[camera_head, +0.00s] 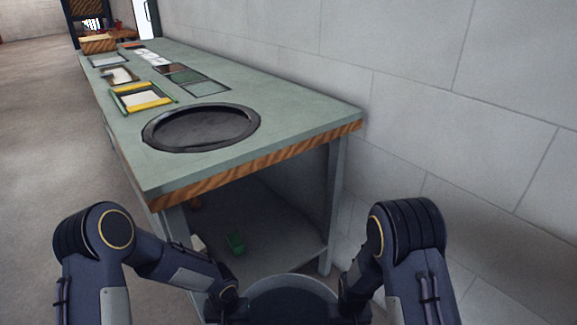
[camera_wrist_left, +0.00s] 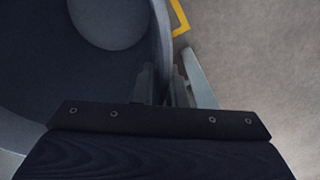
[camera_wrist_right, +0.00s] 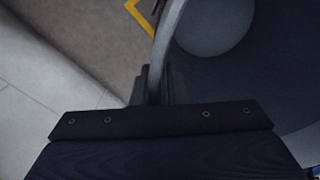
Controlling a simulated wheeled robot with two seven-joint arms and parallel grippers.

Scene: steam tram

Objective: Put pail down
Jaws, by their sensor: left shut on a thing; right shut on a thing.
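The dark blue-grey pail (camera_head: 292,296) is at the bottom middle of the head view, between my two arms, its lower part cut off by the frame. My left gripper (camera_wrist_left: 172,92) is shut on the pail's rim at one side, and the pail's dark inside (camera_wrist_left: 50,60) fills the left of that view. My right gripper (camera_wrist_right: 160,88) is shut on the rim at the opposite side, with the inside (camera_wrist_right: 262,70) to the right. A round grey shape shows inside the pail in both wrist views. Whether the pail touches the floor cannot be told.
A long green-topped workbench (camera_head: 290,110) stands ahead, bearing a round black tray (camera_head: 200,128) and several frames. A block wall (camera_head: 460,130) runs along the right. Open floor (camera_head: 45,130) lies left. Yellow floor marking (camera_wrist_left: 180,17) shows beside the pail.

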